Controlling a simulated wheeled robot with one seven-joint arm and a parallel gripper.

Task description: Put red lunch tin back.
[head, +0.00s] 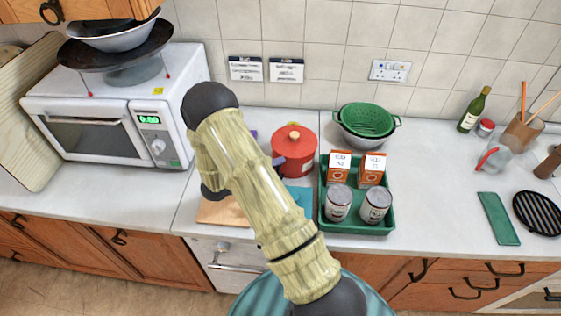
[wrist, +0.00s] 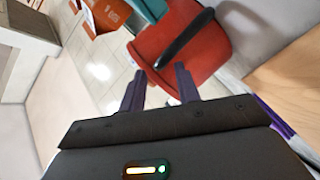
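The red lunch tin (head: 294,146) stands on the counter, left of the green tray, with its lid on in the head view. In the wrist view the red tin (wrist: 215,45) is just beyond the fingers, with a black handle (wrist: 185,38) across it. My gripper (wrist: 158,88) is open, its two dark fingers apart. The right fingertip overlaps the tin's edge in the picture; I cannot tell if it touches. In the head view my arm hides most of the gripper.
The green tray (head: 357,229) holds two cartons and two cans right of the tin. A wooden board (head: 222,212) and a teal item (head: 301,198) lie nearby. A green colander (head: 367,120) stands behind; a microwave (head: 110,125) is at left. Counter right of the tray is partly clear.

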